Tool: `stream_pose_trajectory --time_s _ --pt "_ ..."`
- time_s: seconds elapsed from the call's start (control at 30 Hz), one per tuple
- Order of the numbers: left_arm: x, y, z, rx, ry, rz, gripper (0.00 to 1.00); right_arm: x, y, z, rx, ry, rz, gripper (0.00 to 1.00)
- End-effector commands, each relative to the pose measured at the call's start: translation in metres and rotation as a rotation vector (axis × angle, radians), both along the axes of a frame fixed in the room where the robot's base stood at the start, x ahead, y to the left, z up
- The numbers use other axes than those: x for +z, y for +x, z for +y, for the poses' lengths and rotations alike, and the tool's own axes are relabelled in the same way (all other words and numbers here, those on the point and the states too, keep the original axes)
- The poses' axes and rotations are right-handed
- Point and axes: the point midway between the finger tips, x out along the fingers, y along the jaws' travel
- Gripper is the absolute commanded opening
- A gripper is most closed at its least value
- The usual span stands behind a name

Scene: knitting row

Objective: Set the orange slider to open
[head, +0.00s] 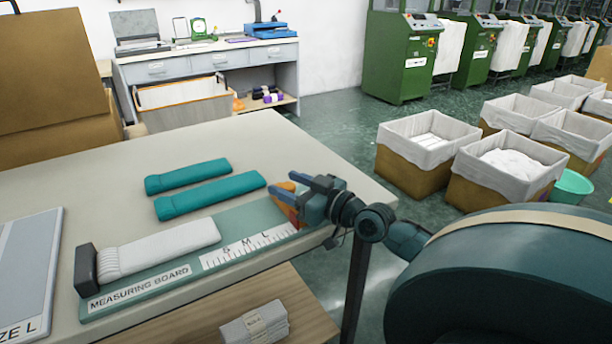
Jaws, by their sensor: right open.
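The orange slider (286,211) is at the right end of the green measuring board (150,281), past the S, M, L scale. My right gripper (284,184) is at the slider, with its two blue fingers apart and pointing left. The gripper hides part of the slider, and I cannot tell whether they touch. A white knitted piece (165,246) lies on the board, its ribbed end against a dark stop block (86,270) at the left end. My left gripper is not in view.
Two teal knitted pieces (210,197) lie on the table (290,150) behind the board. A grey board marked SIZE L (28,275) lies at the left. A banded grey stack (255,325) rests on the lower wooden surface in front. The table's back right area is clear.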

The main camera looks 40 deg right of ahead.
Motion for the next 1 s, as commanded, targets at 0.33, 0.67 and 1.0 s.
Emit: stream_pose_trajectory --time_s 0.33,0.67,1.0 --pt "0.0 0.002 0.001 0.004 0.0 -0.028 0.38 -0.004 -0.038 -0.006 0.0 -0.003 0.006 0.5" --pt "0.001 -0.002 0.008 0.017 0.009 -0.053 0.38 -0.003 -0.073 -0.011 0.0 -0.003 0.006 0.5" --pt "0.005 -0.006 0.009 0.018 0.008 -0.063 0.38 0.0 -0.106 -0.017 -0.001 -0.002 0.004 0.5"
